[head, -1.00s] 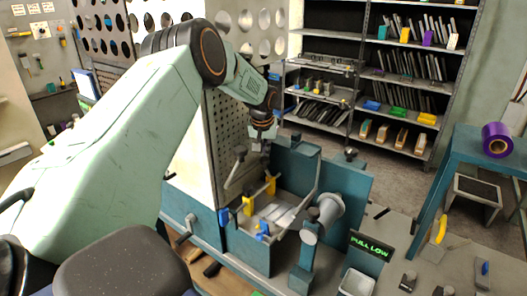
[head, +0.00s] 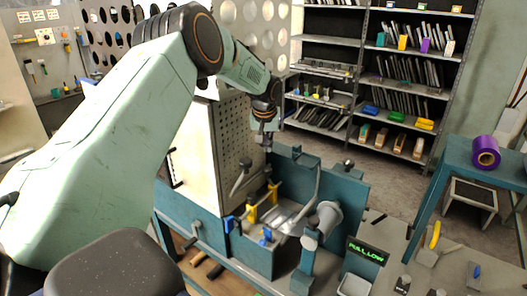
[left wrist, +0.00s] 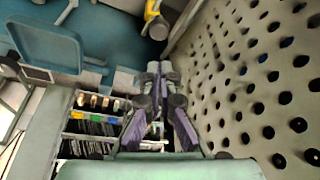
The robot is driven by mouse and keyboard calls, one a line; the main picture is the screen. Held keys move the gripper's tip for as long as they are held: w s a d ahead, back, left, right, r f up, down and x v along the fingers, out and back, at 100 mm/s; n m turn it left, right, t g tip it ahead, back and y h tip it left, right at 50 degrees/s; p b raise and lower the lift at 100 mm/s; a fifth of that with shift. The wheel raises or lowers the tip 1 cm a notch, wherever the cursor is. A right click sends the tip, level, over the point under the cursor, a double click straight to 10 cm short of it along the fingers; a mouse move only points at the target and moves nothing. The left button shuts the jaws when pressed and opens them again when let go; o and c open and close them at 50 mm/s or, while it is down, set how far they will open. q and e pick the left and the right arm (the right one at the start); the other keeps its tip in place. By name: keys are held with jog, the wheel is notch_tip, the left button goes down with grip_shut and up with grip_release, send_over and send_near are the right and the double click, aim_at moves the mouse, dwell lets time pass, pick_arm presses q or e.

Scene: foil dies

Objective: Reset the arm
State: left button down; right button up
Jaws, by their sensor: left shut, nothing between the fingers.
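My left arm comes in from the left, pale green with dark joints. Its gripper (head: 267,140) points down above the teal bench machine (head: 255,250), beside the perforated panel (head: 233,140). In the left wrist view the left gripper's fingers (left wrist: 160,70) are together with nothing between them. The perforated panel (left wrist: 255,80) fills the right side of that view, close to the fingers. My right gripper is not in view.
The machine carries yellow clamp parts (head: 251,213), a grey cylinder (head: 328,218) and a "PULL LOW" display (head: 367,251). A teal table (head: 455,175) with a purple roll (head: 486,152) stands at right. Shelves (head: 330,40) stand behind. Open floor lies between.

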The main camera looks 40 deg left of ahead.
pick_arm(q)
jog(key=shift+s+a+r, duration=0.15)
jog(key=shift+s+r, duration=0.1)
jog(key=shift+r, duration=0.25)
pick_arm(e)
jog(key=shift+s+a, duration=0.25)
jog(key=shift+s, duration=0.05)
pick_arm(q)
jog(key=shift+w+d, duration=0.2)
jog(key=shift+d, duration=0.05)
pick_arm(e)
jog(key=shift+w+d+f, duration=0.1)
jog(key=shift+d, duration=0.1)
